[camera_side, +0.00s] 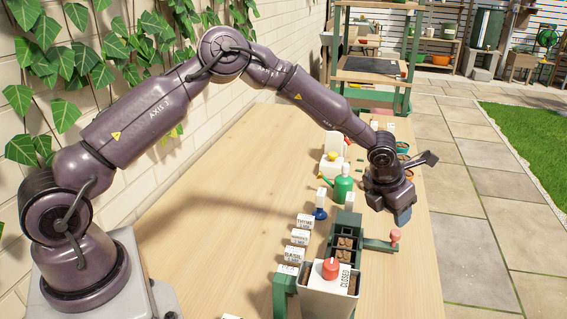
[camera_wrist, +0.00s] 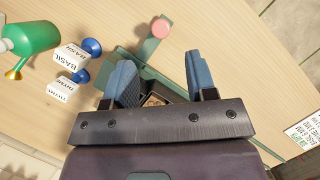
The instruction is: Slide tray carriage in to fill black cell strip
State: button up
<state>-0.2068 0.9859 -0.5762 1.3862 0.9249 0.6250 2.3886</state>
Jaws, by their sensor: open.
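The tray carriage (camera_side: 380,245) is green, with a pink knob (camera_side: 394,236) on an arm at its right. The black cell strip (camera_side: 331,243) sits on it and shows brown fill in its visible cells. A pale hopper (camera_side: 327,299) with a red knob (camera_side: 330,268) and a "CLOSED" label stands at the near end. My gripper (camera_side: 403,216) hangs over the table's right side, beyond the pink knob. In the wrist view my gripper (camera_wrist: 160,62) is open and empty; the pink knob (camera_wrist: 160,27) lies ahead of its blue fingers, apart from them. The gripper body hides most of the strip there.
White name labels (camera_side: 300,237) stand left of the strip. Small pots (camera_side: 402,147) stand at the far right edge. The table's left part (camera_side: 220,220) is clear.

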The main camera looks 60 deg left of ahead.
jog(key=s+a+r+n+g, duration=0.1)
jog(key=s+a+r+n, duration=0.1)
jog(key=s+r+n, duration=0.2)
jog(key=s+a+r+n+g+y, duration=0.1)
jog(key=s+r+n, duration=0.4)
jog(key=s+n, duration=0.6)
jog(key=s+a+r+n+g, duration=0.1)
jog(key=s+a+r+n, duration=0.2)
jog(key=n, duration=0.9)
jog(key=shift+s+r+n+y, duration=0.35)
jog(key=shift+s+r, duration=0.7)
jog(key=shift+s, duration=1.1)
jog(key=shift+a, duration=0.1)
